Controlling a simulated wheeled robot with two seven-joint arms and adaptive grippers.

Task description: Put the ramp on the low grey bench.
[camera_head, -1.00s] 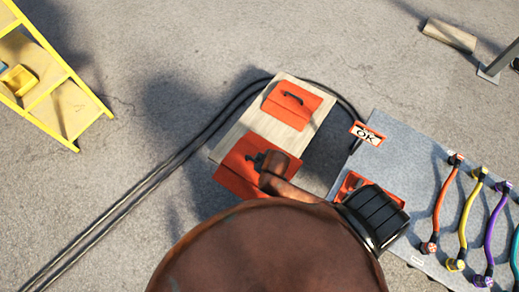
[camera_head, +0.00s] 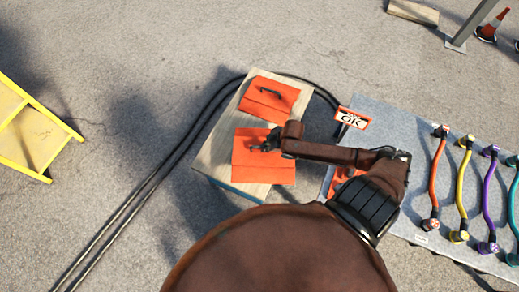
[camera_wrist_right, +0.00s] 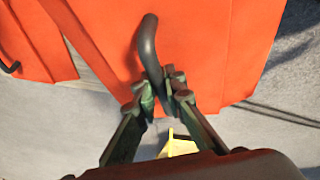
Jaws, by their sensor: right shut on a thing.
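An orange ramp (camera_head: 250,160) with a dark handle is at the near end of a wood-topped stand (camera_head: 212,150) in the head view. My right gripper (camera_head: 268,142) is shut on its handle; the wrist view shows the fingers (camera_wrist_right: 163,92) closed around the lower end of the handle (camera_wrist_right: 148,45) and the ramp (camera_wrist_right: 205,45) filling the upper picture. Whether the ramp touches the stand is hard to tell. The grey bench (camera_head: 400,160) stands to the right. My left gripper is not in view.
A second orange ramp (camera_head: 270,97) lies on the stand's far end. Another orange piece (camera_head: 336,178) on the bench is partly hidden by my arm. Black cable (camera_head: 140,190) runs on the floor.

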